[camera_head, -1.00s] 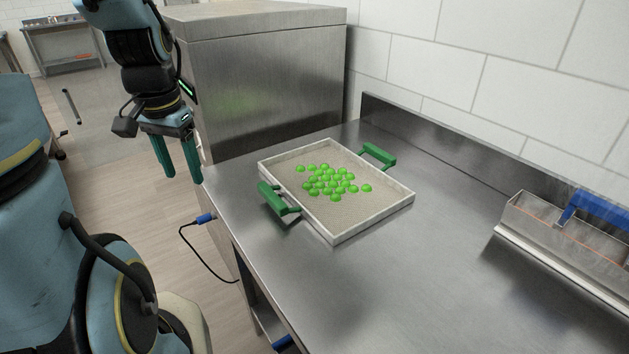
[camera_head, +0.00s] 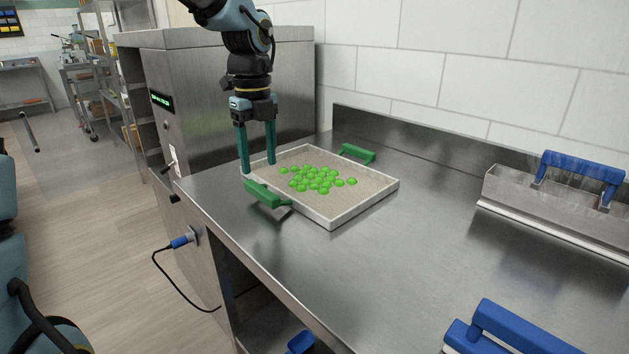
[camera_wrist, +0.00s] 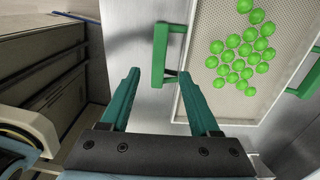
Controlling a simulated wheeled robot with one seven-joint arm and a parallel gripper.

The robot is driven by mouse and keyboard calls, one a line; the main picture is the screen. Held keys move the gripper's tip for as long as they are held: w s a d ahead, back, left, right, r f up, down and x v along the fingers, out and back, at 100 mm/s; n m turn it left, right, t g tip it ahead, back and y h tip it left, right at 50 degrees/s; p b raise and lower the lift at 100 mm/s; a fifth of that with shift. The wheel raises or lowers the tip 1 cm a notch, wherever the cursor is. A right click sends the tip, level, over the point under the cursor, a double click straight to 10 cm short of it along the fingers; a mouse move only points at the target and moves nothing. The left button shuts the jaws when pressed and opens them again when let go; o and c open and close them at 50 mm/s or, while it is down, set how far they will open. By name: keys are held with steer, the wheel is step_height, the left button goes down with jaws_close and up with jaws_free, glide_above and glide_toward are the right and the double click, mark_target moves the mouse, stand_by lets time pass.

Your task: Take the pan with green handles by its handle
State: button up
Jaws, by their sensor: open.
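The pan (camera_head: 332,221) is a shallow, light rectangular tray on the steel counter, with several green gummies (camera_head: 318,178) in it. Its near green handle (camera_head: 264,194) sticks out at the left, and its far green handle (camera_head: 358,153) is at the back. My gripper (camera_head: 258,169) has two teal fingers pointing down, open and empty, above the counter by the pan's left corner. In the wrist view the near handle (camera_wrist: 159,55) lies ahead of the gap between the fingertips (camera_wrist: 160,78), apart from both. The far handle shows at the right edge (camera_wrist: 306,88).
A steel machine (camera_head: 230,100) stands behind my gripper at the counter's left end. A steel hopper with a blue handle (camera_head: 578,168) stands at the right by the wall. Another blue handle (camera_head: 520,330) is at the front. The counter middle (camera_head: 400,240) is clear.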

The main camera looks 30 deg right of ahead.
mark_target(261, 188)
step_height(261, 188, down, 8)
steer(key=shift+a+r+p, duration=0.1)
steer(key=shift+p, duration=0.3)
jaws_close()
stand_by(0.5)
stand_by(0.9)
